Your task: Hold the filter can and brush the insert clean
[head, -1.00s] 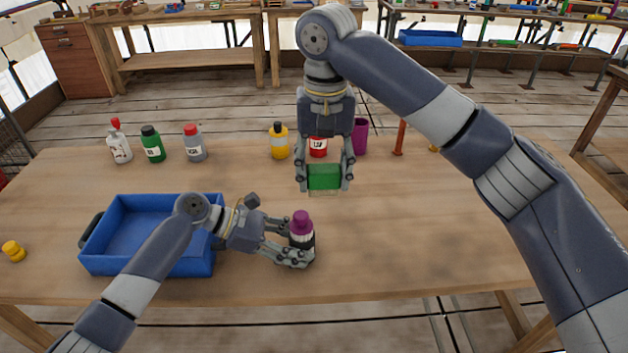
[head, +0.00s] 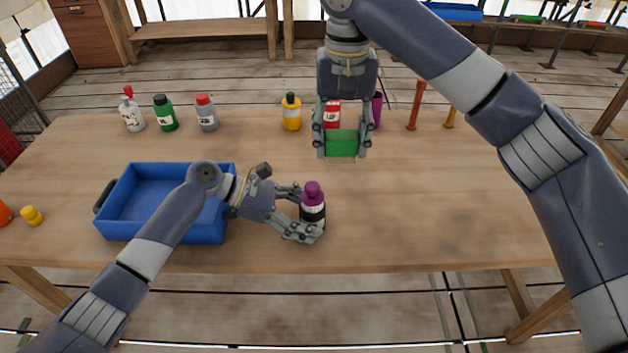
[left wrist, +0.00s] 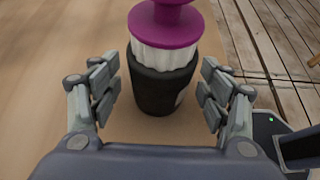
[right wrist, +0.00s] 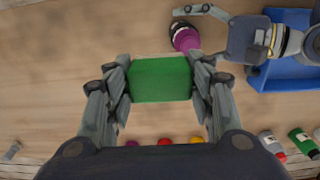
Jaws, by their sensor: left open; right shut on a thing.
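The filter can (head: 313,212) is a dark cup on the table near the front edge. A white pleated insert with a purple top (head: 313,192) sits in it; both show large in the left wrist view, the can (left wrist: 160,90) below the pleated insert (left wrist: 163,56). My left gripper (head: 300,215) is open, with its fingers on either side of the can and gaps visible between. My right gripper (head: 342,146) is shut on a green block, likely the brush (head: 342,144), held above the table behind the can. Its bristles are not clear in the right wrist view (right wrist: 160,79).
A blue tray (head: 228,228) stands left of the can. Several bottles, including a yellow one (head: 291,113), a purple cup (head: 376,108) and an orange upright piece (head: 416,106) line the back. The table's right side is clear.

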